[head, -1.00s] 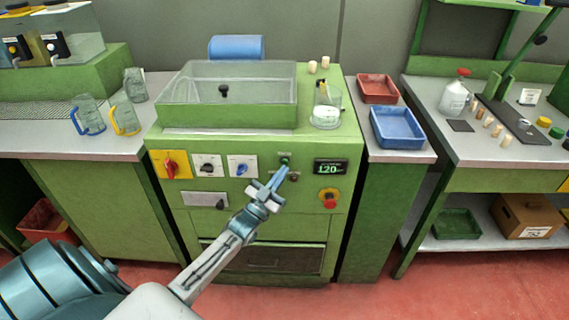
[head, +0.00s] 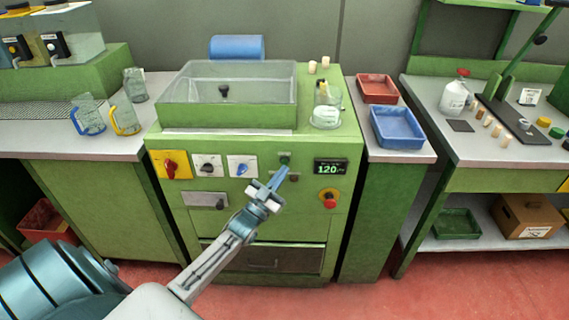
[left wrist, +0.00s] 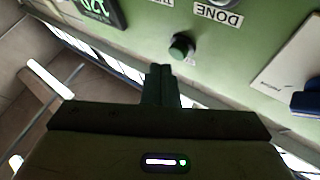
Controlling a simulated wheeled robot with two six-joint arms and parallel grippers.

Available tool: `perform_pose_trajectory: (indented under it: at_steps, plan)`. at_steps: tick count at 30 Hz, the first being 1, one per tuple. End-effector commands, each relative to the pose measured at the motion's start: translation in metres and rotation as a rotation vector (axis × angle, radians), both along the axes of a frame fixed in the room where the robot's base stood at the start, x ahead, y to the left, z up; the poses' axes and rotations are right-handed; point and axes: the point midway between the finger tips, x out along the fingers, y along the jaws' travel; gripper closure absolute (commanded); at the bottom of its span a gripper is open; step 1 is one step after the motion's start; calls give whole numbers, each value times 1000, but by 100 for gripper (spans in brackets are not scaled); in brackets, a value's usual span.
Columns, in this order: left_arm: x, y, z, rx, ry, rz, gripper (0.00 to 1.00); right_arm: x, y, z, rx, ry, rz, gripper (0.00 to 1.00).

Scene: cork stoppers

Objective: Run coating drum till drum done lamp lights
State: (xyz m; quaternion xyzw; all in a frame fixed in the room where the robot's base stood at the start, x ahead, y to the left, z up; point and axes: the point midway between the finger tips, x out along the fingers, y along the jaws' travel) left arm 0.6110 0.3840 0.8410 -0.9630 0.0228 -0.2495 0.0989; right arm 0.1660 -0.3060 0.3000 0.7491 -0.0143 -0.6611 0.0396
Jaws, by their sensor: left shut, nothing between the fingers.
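The coating drum is a green machine (head: 310,222) in the middle of the head view, with a clear-walled box on top. Its panel carries a green button (head: 284,160), which the left wrist view shows as a dark green round button (left wrist: 182,46). A DONE label (left wrist: 217,15) shows upside down near it. A small dark round fitting (head: 294,177), perhaps the done lamp, looks unlit. A display (head: 330,168) reads about 120. My left gripper (head: 282,173) is shut and empty, its tips just below the green button; contact is unclear. My right gripper is not in view.
The panel also has a red rotary switch (head: 171,166), a blue knob (head: 241,167) and a red stop button (head: 329,199). Jugs stand on the left counter. A red tray (head: 377,88) and a blue tray (head: 397,128) lie to the right.

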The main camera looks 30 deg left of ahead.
Motion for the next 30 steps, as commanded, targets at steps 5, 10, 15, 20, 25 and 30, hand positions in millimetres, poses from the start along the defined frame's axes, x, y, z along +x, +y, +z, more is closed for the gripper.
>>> perform_pose_trajectory:
  at_steps: [5, 10, 15, 20, 25, 30]
  plan:
    - [2, 1, 0, 0, 0, 0, 100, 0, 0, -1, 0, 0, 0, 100]
    - [7, 4, 0, 1, -1, 0, 100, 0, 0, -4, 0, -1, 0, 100]
    - [7, 5, 1, 0, 0, 0, 100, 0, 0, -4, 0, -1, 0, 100]
    - [7, 5, 0, 0, 0, 0, 100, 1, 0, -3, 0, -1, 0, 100]
    - [8, 5, 0, 0, 0, 0, 100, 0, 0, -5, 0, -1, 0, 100]
    - [10, 6, 0, 1, 0, 0, 100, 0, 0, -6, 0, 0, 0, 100]
